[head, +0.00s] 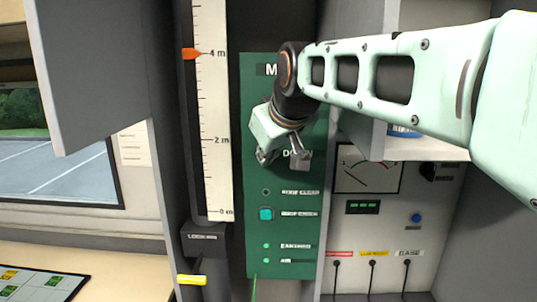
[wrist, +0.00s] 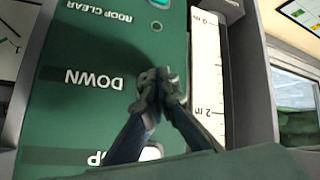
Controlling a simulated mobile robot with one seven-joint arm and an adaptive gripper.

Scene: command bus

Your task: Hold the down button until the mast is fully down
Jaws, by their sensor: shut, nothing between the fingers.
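The green mast panel (head: 257,180) stands in the middle of the head view, with a DOWN label partly covered by my gripper (head: 282,160). In the wrist view, which is upside down, my gripper (wrist: 160,82) is shut and empty, its fingertips beside the DOWN label (wrist: 94,79). The down button is hidden behind the fingertips. I cannot tell whether they touch or press it. A white height scale (head: 213,120) is left of the panel; its orange pointer (head: 191,54) is at 4 m. A pale button (wrist: 151,153) shows near the partly hidden UP label.
A yellow handle (head: 192,280) is at lower left. A grey cabinet door (head: 95,70) stands left; a meter (head: 368,170) is right.

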